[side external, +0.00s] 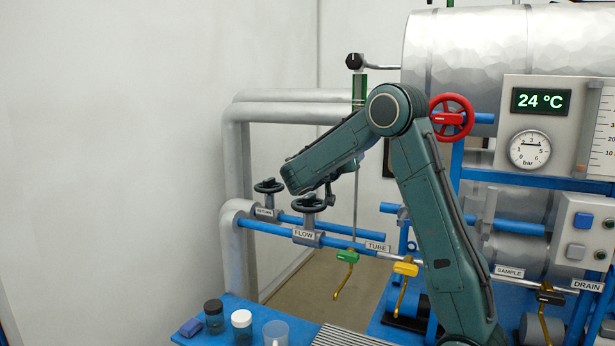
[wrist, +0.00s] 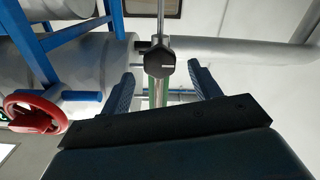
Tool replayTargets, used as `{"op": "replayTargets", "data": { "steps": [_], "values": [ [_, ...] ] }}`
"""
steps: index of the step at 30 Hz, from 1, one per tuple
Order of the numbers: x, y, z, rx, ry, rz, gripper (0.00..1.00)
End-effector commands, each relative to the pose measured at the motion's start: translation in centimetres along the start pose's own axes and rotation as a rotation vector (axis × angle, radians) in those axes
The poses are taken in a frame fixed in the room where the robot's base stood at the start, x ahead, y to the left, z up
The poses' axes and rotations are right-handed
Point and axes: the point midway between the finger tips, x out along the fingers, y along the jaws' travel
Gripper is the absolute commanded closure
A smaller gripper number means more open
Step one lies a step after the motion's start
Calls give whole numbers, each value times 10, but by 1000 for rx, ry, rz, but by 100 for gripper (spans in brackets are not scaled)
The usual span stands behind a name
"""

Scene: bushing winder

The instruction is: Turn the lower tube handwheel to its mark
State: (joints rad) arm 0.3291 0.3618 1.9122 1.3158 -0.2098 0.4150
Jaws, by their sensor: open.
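Two black handwheels sit on blue tubes in the side external view. The handwheel at the FLOW label (side external: 306,203) is on the lower, nearer tube (side external: 262,228). The other (side external: 268,186), at the second label, is on the upper tube (side external: 345,230). Their marks are too small to make out. My gripper (wrist: 165,85) is open and empty in the wrist view, with a black knob (wrist: 161,65) with a white line showing between its fingers, apparently beyond them. In the side external view its fingers are not clear, and my forearm passes just above the FLOW handwheel.
A red handwheel (side external: 452,117) is right of my elbow; it also shows in the wrist view (wrist: 33,113). Jars (side external: 241,327) stand on the blue bench. A grey wall (side external: 110,150) fills the left.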

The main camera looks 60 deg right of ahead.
Motion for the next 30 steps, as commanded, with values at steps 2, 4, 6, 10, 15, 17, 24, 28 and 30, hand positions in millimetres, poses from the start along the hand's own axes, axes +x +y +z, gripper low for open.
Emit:
{"op": "replayTargets", "data": {
  "steps": [2, 4, 6, 10, 15, 17, 24, 28, 30],
  "values": [
    [12, 1, 0, -1, 0, 4, 38],
    [22, 1, 1, -1, -1, 4, 38],
    [32, 1, 0, 0, -1, 3, 38],
    [48, 1, 0, 0, 0, 3, 38],
    [62, 1, 0, -1, 0, 2, 38],
    [65, 0, 0, 0, 1, 1, 38],
    [68, 0, 0, -1, 1, -1, 38],
    [68, 0, 0, -1, 1, -1, 40],
    [68, 0, 0, -1, 1, -1, 53]
  ]
}}
